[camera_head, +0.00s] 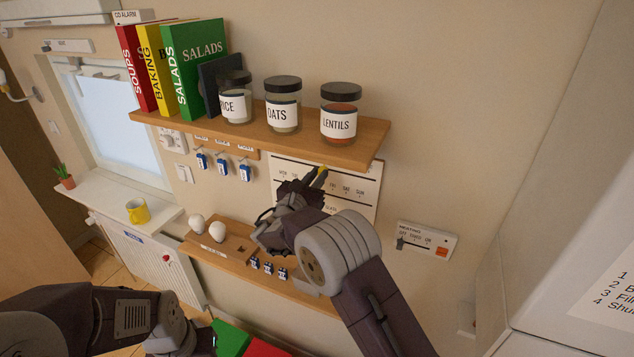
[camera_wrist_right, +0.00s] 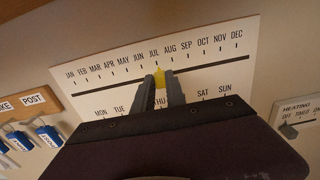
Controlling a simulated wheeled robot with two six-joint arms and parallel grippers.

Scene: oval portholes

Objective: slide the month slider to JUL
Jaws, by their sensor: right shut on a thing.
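The white calendar board (camera_head: 365,177) is on the wall below the shelf; it also shows in the right wrist view (camera_wrist_right: 85,105). Its upper dark slot carries the month labels JAN to DEC. The yellow month slider (camera_wrist_right: 160,74) sits on that slot, just under the JUL label. My right gripper (camera_wrist_right: 160,84) is shut on the slider, one finger on each side; in the head view it covers part of the board. The weekday row below is partly hidden by the gripper. My left arm is low at the left in the head view, and its gripper (camera_head: 190,343) is unclear.
A shelf (camera_head: 300,145) with books and jars juts out above the board. Blue-tagged keys (camera_head: 222,162) hang to its left, and a heating panel (camera_head: 428,240) is to its right. A lower wooden shelf (camera_head: 215,260) holds white round objects.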

